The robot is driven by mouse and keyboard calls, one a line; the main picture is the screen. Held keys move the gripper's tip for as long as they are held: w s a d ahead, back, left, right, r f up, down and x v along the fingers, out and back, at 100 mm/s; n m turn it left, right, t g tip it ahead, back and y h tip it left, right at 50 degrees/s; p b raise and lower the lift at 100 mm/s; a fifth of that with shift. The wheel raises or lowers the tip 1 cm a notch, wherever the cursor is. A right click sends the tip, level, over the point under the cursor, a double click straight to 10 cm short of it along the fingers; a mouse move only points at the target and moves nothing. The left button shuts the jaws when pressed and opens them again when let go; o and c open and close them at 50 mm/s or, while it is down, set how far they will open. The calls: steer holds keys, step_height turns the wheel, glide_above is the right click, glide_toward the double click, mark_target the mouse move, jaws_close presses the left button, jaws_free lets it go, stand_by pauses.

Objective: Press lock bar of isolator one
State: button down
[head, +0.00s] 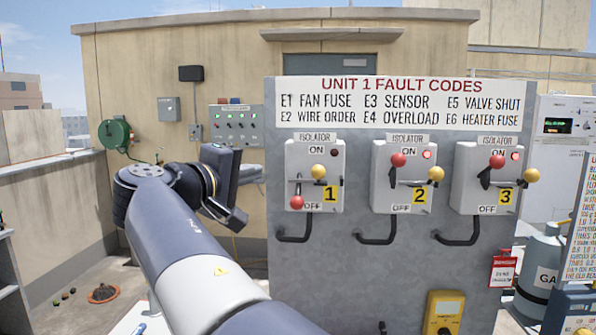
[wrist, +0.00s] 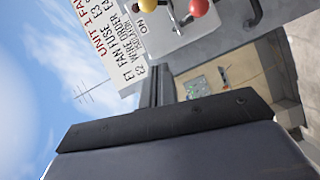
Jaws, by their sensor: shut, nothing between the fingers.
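Isolator one (head: 315,188) is a grey box with a yellow number 1 on the panel's left. Its red ball (head: 297,202) is low, near OFF. Its yellow ball (head: 318,172) is higher, by a thin crosswise bar (head: 300,181); which part is the lock bar is unclear. Its lamp (head: 335,153) looks dark. In the wrist view, a yellow ball (wrist: 178,7) and a red ball (wrist: 198,7) show at the top edge. My gripper (head: 238,217) is shut and empty, left of isolator one and apart from it. It also shows in the wrist view (wrist: 165,85).
Isolator two (head: 404,177) and isolator three (head: 487,178) stand to the right, red balls up near ON. A yellow meter (head: 443,313) is low on the panel. Open space lies between the panel and the beige wall (head: 125,80).

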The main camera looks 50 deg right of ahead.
mark_target(319, 171)
steer(key=s+d+f+p, duration=0.1)
steer(key=d+p, duration=0.2)
steer(key=d, duration=0.8)
steer(key=shift+d+f+p, duration=0.15)
steer(key=shift+d+p, duration=0.1)
steer(key=shift+p, duration=0.1)
steer(key=s+d, duration=0.1)
steer(key=s+d+b, duration=0.1)
steer(key=s, duration=0.1)
steer(key=shift+s+d, duration=0.15)
steer(key=shift+d, duration=0.1)
stand_by(0.4)
